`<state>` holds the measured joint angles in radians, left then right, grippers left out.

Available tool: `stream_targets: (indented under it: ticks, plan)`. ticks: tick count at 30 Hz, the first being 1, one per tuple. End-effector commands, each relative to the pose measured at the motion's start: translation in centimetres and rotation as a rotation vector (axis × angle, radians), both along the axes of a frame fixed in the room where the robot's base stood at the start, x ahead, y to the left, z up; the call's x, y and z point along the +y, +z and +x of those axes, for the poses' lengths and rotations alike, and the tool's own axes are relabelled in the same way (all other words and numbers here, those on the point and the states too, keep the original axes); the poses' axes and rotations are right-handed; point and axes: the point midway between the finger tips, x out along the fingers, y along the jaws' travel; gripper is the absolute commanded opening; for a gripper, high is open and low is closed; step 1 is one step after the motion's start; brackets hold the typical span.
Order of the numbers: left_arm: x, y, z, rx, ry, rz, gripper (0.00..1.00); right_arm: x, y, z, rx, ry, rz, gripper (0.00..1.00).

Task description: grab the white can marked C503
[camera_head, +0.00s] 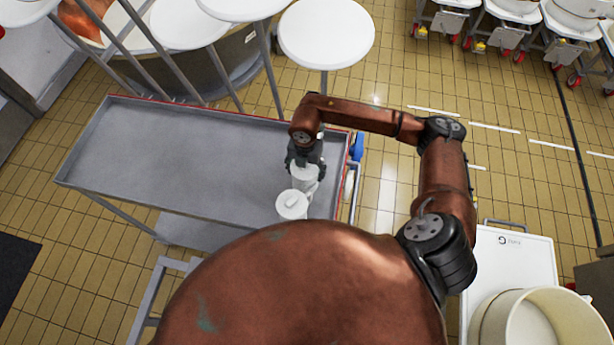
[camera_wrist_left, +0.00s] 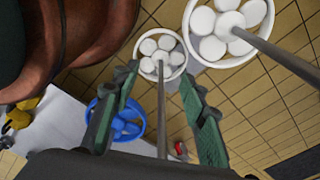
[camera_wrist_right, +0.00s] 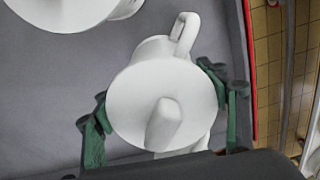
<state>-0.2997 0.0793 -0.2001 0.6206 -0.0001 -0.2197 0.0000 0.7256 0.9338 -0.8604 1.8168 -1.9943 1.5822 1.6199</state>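Two white lidded cans with handles stand on the grey cart top (camera_head: 170,150) near its right end. One can (camera_head: 304,180) is under my right gripper (camera_head: 304,160). The other can (camera_head: 292,205) stands close to it, nearer to me. In the right wrist view, a can (camera_wrist_right: 150,100) lies between the green fingers of my right gripper (camera_wrist_right: 163,125), its handle pointing away. The fingers are wide apart on both sides; contact is not clear. No marking, such as C503, is readable.
The cart has a raised red-edged rim on its far and right sides. Round white stools (camera_head: 326,35) and a vat stand beyond it. A white trolley (camera_head: 515,260) with a large pale tub (camera_head: 535,325) is at the lower right.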

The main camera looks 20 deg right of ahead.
Motion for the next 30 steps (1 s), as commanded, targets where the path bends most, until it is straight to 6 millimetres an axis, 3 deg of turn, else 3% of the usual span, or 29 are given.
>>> stream_targets:
  ticks: [11,22,30]
  plan:
    - [0.1,0.0,-0.4,0.006,0.000,0.002,0.40,0.0,0.0,0.0,-0.001,0.000,-0.001,0.38]
    - [0.1,-0.2,0.0,0.001,0.000,0.001,0.40,0.0,0.5,0.1,-0.003,-0.001,0.000,0.38]
    - [0.1,-1.2,0.0,0.000,0.000,0.001,0.40,0.0,3.1,0.1,-0.003,0.000,0.001,0.38]
